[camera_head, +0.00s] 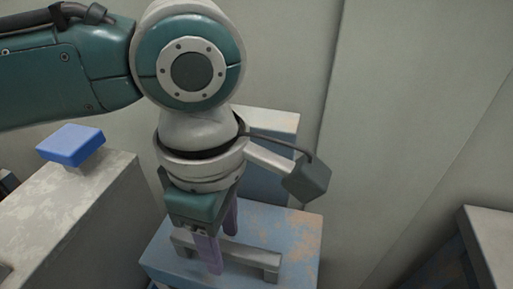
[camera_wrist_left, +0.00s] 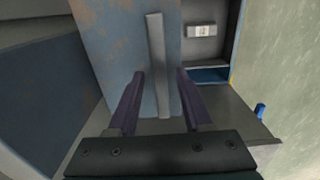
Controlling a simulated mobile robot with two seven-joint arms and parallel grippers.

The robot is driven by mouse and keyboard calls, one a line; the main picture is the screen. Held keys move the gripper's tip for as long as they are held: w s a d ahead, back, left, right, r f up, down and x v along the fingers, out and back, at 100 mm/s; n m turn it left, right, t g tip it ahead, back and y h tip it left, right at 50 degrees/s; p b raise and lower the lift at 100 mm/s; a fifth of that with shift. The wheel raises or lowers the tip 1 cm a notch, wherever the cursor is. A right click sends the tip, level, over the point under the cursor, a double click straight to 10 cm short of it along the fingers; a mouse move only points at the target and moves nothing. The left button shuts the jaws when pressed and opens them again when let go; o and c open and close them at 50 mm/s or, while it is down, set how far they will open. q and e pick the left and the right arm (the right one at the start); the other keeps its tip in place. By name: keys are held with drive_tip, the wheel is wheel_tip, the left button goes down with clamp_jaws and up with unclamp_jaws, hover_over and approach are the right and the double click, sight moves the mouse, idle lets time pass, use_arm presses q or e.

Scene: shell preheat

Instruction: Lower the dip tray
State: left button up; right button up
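A worn blue block with rusty patches (camera_head: 297,224) has a grey bar handle (camera_head: 255,258) on its top. I take this to be the dip tray, but cannot be sure. My left gripper (camera_head: 222,254) points down over it, one purple finger on the near side of the bar and one behind. In the left wrist view the handle (camera_wrist_left: 157,60) runs between the two fingers of the gripper (camera_wrist_left: 160,75), with a gap visible on each side. The gripper is open and empty. The right gripper is not in view.
At left a pale worn block (camera_head: 75,215) carries a blue button-like piece (camera_head: 70,145). A grey ledge (camera_head: 490,228) stands at the far right. A plain wall (camera_head: 420,90) is behind. The left wrist view shows a recess with a small white fitting (camera_wrist_left: 201,31).

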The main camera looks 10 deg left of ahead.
use_arm(q)
clamp_jaws()
idle(1.2)
